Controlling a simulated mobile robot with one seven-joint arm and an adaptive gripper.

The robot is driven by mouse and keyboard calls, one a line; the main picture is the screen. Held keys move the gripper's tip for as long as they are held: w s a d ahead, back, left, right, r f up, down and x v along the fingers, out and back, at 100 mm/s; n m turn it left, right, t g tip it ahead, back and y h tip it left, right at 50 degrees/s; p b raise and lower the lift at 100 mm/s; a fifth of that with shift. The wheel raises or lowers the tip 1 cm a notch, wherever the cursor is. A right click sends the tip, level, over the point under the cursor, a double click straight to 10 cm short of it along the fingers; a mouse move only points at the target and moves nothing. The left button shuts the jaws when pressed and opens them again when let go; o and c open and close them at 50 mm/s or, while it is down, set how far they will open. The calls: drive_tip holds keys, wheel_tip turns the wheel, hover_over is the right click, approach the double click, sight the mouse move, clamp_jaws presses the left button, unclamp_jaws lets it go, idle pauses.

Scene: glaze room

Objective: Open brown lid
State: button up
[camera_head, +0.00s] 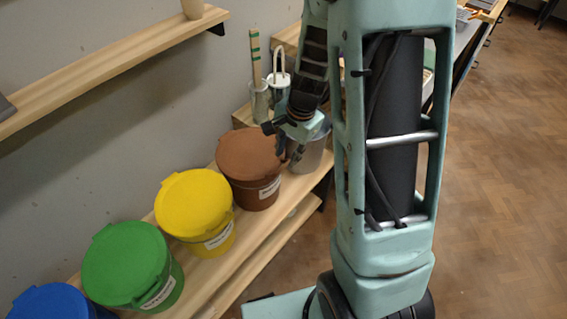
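The brown bucket (255,194) stands on the wooden shelf near the wall, right of the yellow bucket. Its brown lid (247,153) lies on top and looks closed. My gripper (290,158) is at the right edge of the brown lid, pointing down. Its fingers are dark and small in the picture. I cannot tell whether they touch the lid or whether they are open or shut.
A yellow bucket (195,210), a green bucket (130,265) and a blue bucket (52,303) stand in a row to the left. A grey metal bucket (316,152) is just right of my gripper. Jars with sticks (260,98) stand behind. An upper wall shelf (110,62) is at left.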

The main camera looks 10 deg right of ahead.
sight(283, 167)
drive_tip(key=f, duration=0.3)
drive_tip(key=w+f+b, duration=0.1)
drive_tip(key=f, duration=0.1)
drive_tip(key=shift+a+f, duration=0.1)
drive_tip(key=shift+a, duration=0.2)
clamp_jaws()
